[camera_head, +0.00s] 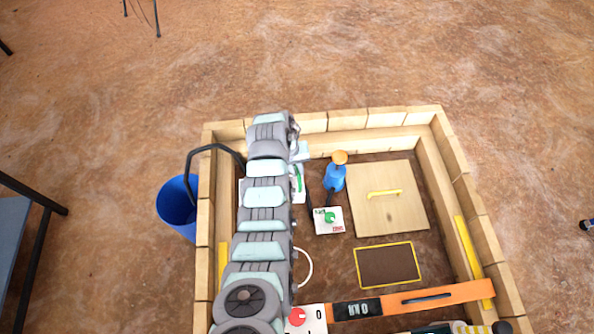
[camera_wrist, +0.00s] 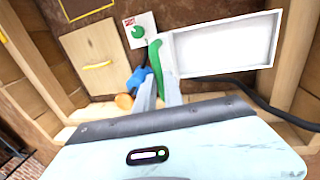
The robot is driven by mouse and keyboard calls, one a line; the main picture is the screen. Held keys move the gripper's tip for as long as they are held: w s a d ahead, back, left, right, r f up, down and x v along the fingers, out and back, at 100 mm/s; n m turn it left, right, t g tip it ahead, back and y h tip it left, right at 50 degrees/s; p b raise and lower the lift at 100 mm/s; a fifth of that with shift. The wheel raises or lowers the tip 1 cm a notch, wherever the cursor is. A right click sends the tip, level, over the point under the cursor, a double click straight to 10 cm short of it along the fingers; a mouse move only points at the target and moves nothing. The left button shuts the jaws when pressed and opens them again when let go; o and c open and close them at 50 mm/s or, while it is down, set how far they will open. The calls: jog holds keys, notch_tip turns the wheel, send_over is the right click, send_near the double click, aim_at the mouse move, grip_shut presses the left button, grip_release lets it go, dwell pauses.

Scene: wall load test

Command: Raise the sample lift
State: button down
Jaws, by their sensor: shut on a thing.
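My gripper (camera_wrist: 158,92) is shut on a green handle (camera_wrist: 155,58) at the left end of a white, shallow rectangular tray or panel (camera_wrist: 225,45). I cannot tell for sure that this is the sample lift. In the head view my arm hides most of it; a white and green part (camera_head: 298,184) shows just right of the arm. A white card with a green round knob and red lettering (camera_head: 329,219) lies to its right; it also shows in the wrist view (camera_wrist: 139,30).
A blue figure with an orange top (camera_head: 335,176) stands close to my fingers. A wooden panel (camera_head: 388,215) with a yellow handle lies to the right. Wooden walls (camera_head: 376,118) enclose the area. An orange level (camera_head: 440,297) lies in front; a blue bucket (camera_head: 177,208) is outside left.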

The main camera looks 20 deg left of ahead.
jog(key=shift+r, duration=0.7)
jog(key=c, duration=1.5)
grip_release()
jog(key=shift+f, duration=0.1)
jog(key=shift+o, duration=0.2)
notch_tip(320, 180, up, 11)
jog(key=s+a+p, duration=0.1)
jog(key=a, duration=0.1)
jog(key=shift+f, duration=0.15)
